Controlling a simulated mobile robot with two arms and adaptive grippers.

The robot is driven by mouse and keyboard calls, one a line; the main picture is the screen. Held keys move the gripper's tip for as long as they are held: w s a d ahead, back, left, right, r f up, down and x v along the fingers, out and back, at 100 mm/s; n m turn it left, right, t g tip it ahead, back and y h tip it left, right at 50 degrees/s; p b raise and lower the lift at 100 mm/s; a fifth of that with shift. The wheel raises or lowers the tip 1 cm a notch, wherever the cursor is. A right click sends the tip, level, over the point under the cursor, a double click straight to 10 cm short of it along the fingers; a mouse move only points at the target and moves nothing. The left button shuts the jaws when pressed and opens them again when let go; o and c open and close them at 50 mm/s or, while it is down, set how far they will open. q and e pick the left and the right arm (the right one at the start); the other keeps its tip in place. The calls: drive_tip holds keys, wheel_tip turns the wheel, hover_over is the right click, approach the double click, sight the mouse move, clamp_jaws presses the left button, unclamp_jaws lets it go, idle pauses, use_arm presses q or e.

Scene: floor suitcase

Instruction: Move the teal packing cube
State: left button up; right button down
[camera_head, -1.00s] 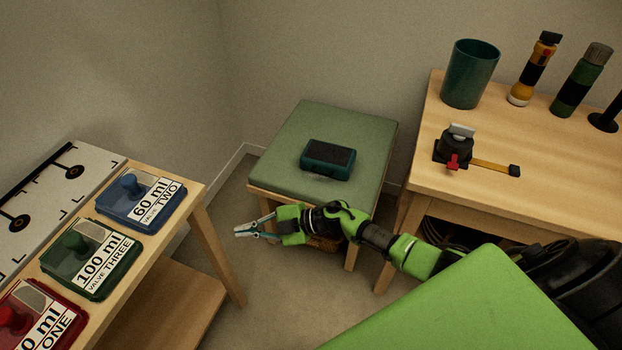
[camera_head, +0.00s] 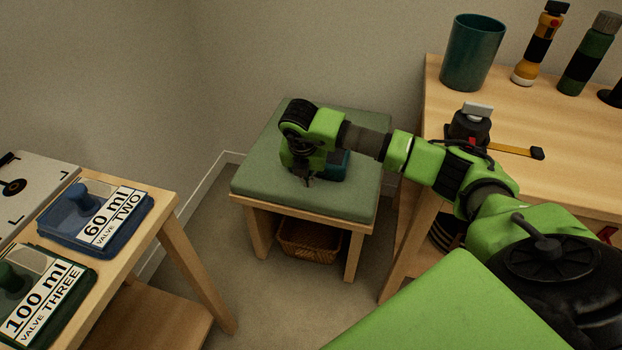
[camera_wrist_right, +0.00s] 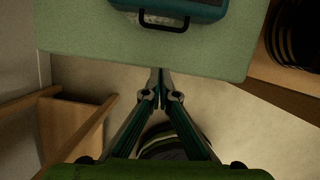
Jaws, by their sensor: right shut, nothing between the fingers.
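The teal packing cube (camera_head: 335,166) lies on the green cushioned stool (camera_head: 262,184). My right arm hides much of it in the head view. In the right wrist view the packing cube (camera_wrist_right: 190,9) is cut by the top edge, with its dark handle (camera_wrist_right: 164,22) facing my fingers. My right gripper (camera_wrist_right: 159,76) is shut and empty. Its fingertips point toward the handle but are apart from it, just outside the stool's edge in that view. In the head view my right gripper (camera_head: 308,180) points down by the packing cube's left side. My left gripper is not in view.
A wooden table (camera_head: 555,178) at right holds a teal cup (camera_head: 471,52), flashlights and a black-and-yellow tool (camera_head: 516,150). A table at left holds labelled valve boxes (camera_head: 95,221). A wicker basket (camera_head: 308,243) sits under the stool. Floor is clear between stool and left table.

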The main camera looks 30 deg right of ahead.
drive_tip(key=x, duration=0.4)
drive_tip(key=shift+f+b, duration=0.2)
drive_tip(key=shift+b, duration=0.2)
drive_tip(key=shift+w+d+f, duration=0.15)
drive_tip(key=shift+w+d, duration=0.4)
drive_tip(key=shift+w+d+f, duration=0.2)
drive_tip(key=shift+w+d, duration=0.35)
drive_tip(key=shift+w, duration=0.05)
use_arm(q)
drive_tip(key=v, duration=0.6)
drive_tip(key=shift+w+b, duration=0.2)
drive_tip(key=shift+b, duration=0.15)
use_arm(e)
drive_tip(key=shift+w+d, duration=0.35)
drive_tip(key=shift+w, duration=0.1)
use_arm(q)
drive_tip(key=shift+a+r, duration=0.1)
